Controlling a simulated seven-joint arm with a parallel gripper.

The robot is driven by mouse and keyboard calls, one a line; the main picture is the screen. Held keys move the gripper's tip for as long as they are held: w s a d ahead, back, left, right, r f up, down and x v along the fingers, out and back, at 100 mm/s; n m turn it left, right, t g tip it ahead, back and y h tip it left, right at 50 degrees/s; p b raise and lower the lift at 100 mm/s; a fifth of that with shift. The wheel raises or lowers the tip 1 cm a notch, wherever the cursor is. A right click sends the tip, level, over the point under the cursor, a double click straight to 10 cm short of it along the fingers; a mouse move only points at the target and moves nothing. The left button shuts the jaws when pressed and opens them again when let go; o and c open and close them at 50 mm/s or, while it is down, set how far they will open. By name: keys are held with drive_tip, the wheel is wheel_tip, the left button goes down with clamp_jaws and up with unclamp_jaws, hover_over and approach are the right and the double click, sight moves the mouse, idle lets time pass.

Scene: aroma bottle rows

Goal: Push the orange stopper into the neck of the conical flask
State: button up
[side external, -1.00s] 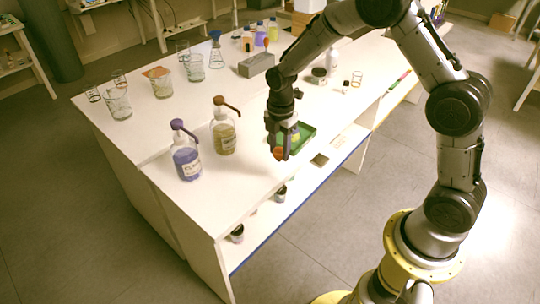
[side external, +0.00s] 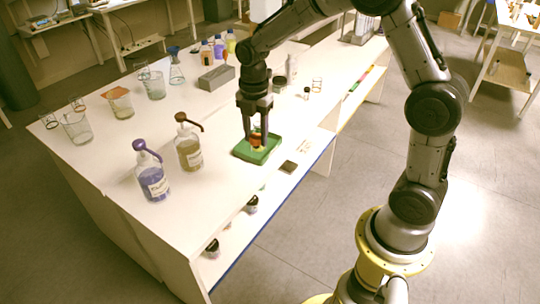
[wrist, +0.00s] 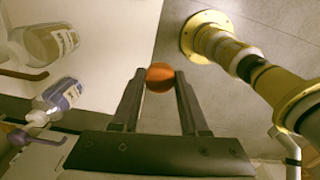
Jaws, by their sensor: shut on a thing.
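My gripper (side external: 256,141) points down over the green tray (side external: 240,153) on the white bench in the side view. It is shut on the orange stopper (side external: 256,136), which sits between the fingertips. In the wrist view the round orange stopper (wrist: 160,75) shows between the two fingers. A small yellowish patch shows just under the fingertips, over the tray; it may be the conical flask, but the fingers hide most of it. I cannot tell whether the stopper touches a neck. The wrist view shows no flask below the stopper.
A purple pump bottle (side external: 153,182) and a brown pump bottle (side external: 188,152) stand left of the tray. A grey block (side external: 216,77), glass beakers (side external: 77,130) and a flask with a blue top (side external: 176,75) stand farther back.

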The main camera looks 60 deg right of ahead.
drive_tip(key=w+d, duration=1.1)
drive_tip(key=d, duration=0.1)
drive_tip(key=shift+m, duration=0.8)
drive_tip(key=shift+d+f, duration=0.9)
drive_tip(key=shift+f, duration=0.3)
drive_tip(key=shift+d+f, duration=0.9)
drive_tip(key=shift+f, duration=0.25)
drive_tip(key=shift+f, duration=0.2)
drive_tip(key=shift+f, duration=0.35)
drive_tip(key=shift+f, duration=0.9)
